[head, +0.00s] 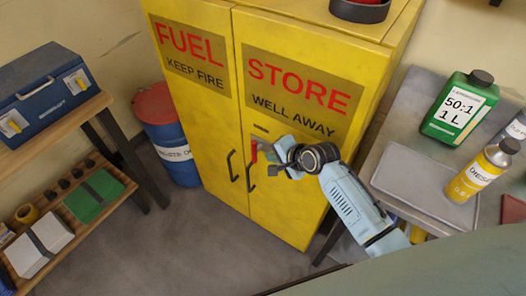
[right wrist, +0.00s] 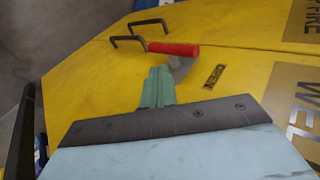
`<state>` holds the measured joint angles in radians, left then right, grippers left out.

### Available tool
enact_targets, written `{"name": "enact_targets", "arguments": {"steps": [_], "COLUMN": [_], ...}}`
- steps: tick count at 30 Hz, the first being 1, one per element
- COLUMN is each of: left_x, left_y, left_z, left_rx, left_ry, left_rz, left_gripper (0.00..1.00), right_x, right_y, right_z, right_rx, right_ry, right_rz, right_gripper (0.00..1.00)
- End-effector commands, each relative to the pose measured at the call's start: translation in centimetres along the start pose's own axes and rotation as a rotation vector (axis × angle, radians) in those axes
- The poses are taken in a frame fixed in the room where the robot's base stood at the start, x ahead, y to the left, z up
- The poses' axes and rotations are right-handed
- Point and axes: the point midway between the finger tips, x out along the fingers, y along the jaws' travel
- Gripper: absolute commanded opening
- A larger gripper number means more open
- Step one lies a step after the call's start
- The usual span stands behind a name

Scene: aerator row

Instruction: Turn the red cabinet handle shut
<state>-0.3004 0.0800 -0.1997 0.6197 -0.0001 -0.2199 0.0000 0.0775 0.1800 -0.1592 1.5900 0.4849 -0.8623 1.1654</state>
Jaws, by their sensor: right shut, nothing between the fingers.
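The red cabinet handle (head: 254,152) is on the front of the yellow fuel cabinet (head: 235,110), near the seam between its two doors. It stands about upright in the head view. In the right wrist view the red handle (right wrist: 173,48) lies across the picture, with a grey curved plate at one end. My right gripper (head: 274,169) is shut and empty, close beside the handle in the head view. In the right wrist view its green fingers (right wrist: 160,78) end just below the handle and plate; I cannot tell whether they touch. My left gripper is not in view.
Two black door pulls (head: 239,171) sit low on the doors. A small label (right wrist: 214,76) is near the handle. On the right a bench (head: 420,165) holds a green bottle (head: 460,107) and a yellow can (head: 482,172). A drum (head: 168,135) and shelving stand left; floor before the cabinet is clear.

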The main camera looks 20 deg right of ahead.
Motion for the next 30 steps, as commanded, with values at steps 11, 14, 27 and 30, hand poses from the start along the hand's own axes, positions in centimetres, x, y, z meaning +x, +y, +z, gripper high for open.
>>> {"name": "enact_targets", "arguments": {"steps": [11,14,27,30], "left_x": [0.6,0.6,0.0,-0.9], "left_y": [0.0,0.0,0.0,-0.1], "left_z": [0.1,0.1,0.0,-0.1], "left_rx": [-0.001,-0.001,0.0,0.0], "left_ry": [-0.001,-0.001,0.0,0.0], "left_rz": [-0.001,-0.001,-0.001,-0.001], "left_gripper": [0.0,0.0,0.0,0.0], "right_x": [3.3,3.4,3.0,2.6], "right_y": [-2.6,-2.7,-2.7,-2.6], "right_z": [0.0,0.0,-0.3,-0.7], "right_rx": [-0.001,-0.001,0.003,0.007], "right_ry": [0.001,0.001,0.008,0.018], "right_rz": [-0.001,0.0,0.013,0.032], "right_gripper": [0.0,0.0,0.0,0.0]}}
